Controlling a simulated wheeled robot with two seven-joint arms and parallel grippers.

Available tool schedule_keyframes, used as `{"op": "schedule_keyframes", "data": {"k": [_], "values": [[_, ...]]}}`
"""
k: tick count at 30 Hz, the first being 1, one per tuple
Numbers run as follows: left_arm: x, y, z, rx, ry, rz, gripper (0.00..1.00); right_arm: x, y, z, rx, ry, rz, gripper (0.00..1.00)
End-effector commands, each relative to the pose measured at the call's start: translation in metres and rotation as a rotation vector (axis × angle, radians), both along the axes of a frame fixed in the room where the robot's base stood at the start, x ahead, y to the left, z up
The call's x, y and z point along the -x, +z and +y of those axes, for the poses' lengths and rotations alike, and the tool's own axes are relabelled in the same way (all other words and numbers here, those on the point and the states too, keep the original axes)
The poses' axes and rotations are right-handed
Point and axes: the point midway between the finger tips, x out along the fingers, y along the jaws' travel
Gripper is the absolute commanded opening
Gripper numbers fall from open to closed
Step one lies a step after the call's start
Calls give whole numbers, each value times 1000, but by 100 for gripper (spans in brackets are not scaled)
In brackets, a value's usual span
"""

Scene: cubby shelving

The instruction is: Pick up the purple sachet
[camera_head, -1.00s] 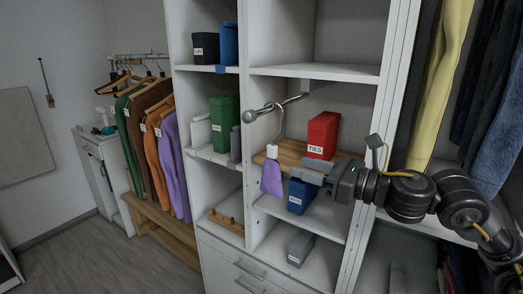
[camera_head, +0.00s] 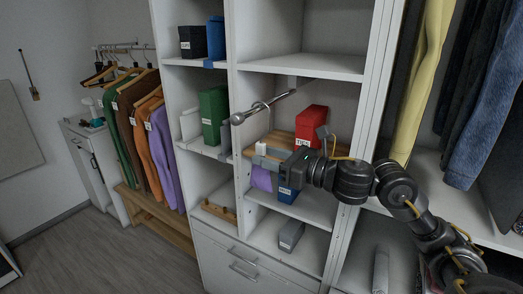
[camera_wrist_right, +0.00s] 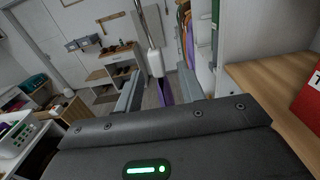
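The purple sachet (camera_head: 262,179) hangs below its white holder (camera_head: 261,148), under the metal rod (camera_head: 262,106) that sticks out of the shelving. My right gripper (camera_head: 258,161) is at the sachet's top and hides part of it in the head view. In the right wrist view, the gripper's two fingers (camera_wrist_right: 158,92) stand apart. The white holder (camera_wrist_right: 155,62) and a strip of the purple sachet (camera_wrist_right: 165,92) show between them, with gaps on both sides. The sachet's lower part is hidden there by the gripper body. My left gripper is not in view.
A red box (camera_head: 310,127) stands on the wooden shelf board (camera_head: 283,140) just behind my right gripper. A blue box (camera_head: 287,193) and a grey box (camera_head: 291,236) sit in cubbies below. The white upright (camera_head: 366,130) is close to my right arm.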

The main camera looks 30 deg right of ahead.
Motion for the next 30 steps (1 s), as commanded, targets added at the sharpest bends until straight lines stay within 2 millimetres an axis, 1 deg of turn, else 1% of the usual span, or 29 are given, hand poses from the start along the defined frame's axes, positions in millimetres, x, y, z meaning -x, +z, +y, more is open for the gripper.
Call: {"op": "schedule_keyframes", "data": {"k": [1, 4, 6, 9, 16, 17, 25, 26, 30], "values": [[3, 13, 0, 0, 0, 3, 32, -7, 8, 5, -8, 2, 2, 39], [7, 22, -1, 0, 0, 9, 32, -19, 7, 11, -7, 1, 3, 39], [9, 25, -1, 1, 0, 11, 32, -27, 6, 15, -7, 0, 3, 39], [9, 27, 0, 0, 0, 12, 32, -33, 4, 19, -4, 1, 1, 39], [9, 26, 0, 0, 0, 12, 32, -34, 2, 20, 0, 0, 0, 39], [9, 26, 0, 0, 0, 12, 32, -34, 2, 20, 0, 0, 0, 38], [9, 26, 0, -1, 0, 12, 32, -34, 2, 20, -1, 0, 1, 2], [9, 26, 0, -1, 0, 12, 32, -34, 2, 20, -1, 0, 1, 0], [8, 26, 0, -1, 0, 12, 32, -34, 2, 20, -1, 0, 0, 0]]}}
